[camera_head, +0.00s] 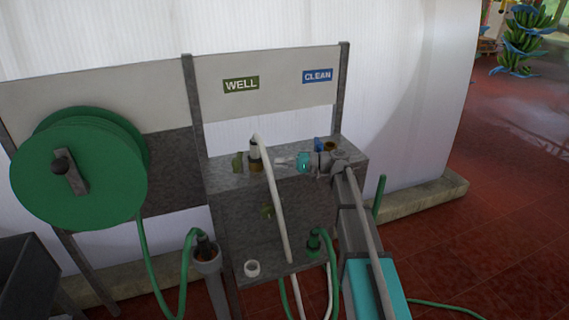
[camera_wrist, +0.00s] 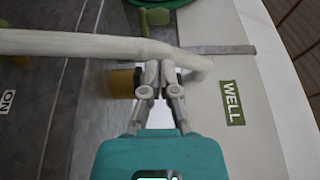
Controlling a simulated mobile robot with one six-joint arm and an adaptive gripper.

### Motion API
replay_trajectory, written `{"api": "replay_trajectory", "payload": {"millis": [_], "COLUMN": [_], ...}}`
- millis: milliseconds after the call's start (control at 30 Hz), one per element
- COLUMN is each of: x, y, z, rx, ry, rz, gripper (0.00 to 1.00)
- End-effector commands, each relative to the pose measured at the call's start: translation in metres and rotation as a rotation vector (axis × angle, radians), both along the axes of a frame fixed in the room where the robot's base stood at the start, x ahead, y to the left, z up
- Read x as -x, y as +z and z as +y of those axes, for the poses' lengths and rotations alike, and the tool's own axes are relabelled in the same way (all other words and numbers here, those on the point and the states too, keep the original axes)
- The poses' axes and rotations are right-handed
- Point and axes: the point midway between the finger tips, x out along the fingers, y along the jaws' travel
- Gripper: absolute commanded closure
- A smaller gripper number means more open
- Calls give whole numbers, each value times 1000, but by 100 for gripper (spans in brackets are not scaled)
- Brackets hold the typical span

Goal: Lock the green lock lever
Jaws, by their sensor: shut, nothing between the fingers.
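A green lever-like part (camera_head: 237,162) stands at the left end of the grey box's top. Contact cannot be told. The hose lies between the fingers and the green part.
A WELL sign (camera_head: 241,84) and a CLEAN sign (camera_head: 317,76) are on the backboard. A blue part (camera_head: 319,145) sits at the box's right. A smaller green part (camera_head: 267,211) is on the box's front. A green hose reel (camera_head: 78,168) hangs at left.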

Motion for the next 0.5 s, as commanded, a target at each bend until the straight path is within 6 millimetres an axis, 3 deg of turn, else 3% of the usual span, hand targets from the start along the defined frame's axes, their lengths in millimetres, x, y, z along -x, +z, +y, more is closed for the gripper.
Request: {"api": "replay_trajectory", "payload": {"millis": [500], "x": [-5], "y": [0], "z": [78], "rx": [0], "ry": [2], "rz": [0], "gripper": [100]}}
